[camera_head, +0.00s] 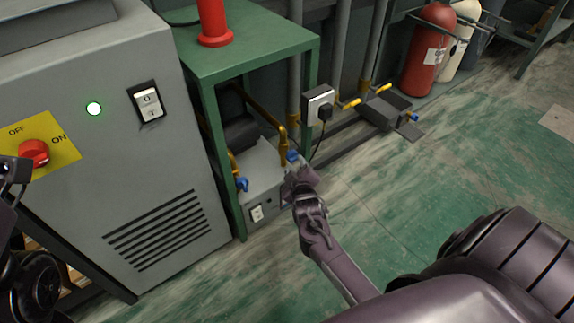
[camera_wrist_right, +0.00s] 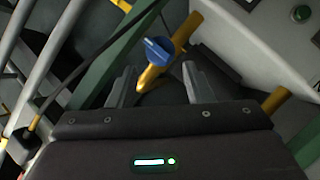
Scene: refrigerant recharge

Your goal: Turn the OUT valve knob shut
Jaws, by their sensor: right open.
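Two blue valve knobs show in the head view on the machine under the green table: one at the front left (camera_head: 242,184) and one farther right (camera_head: 292,156). I cannot read which is marked OUT. My right gripper (camera_head: 300,178) is close to the right knob, in front of and below it. In the right wrist view, a blue knob (camera_wrist_right: 158,50) on a yellow pipe is just ahead of the fingertips (camera_wrist_right: 160,72), roughly between them. The fingers are apart and hold nothing. A dark part of my left arm shows at the left edge; its jaws cannot be made out.
A green table (camera_head: 245,45) with a red cylinder (camera_head: 213,22) stands above the machine (camera_head: 265,165). A grey cabinet (camera_head: 110,130) with a red switch is to the left. A socket box with a black plug (camera_head: 322,108) is behind. Open green floor lies to the right.

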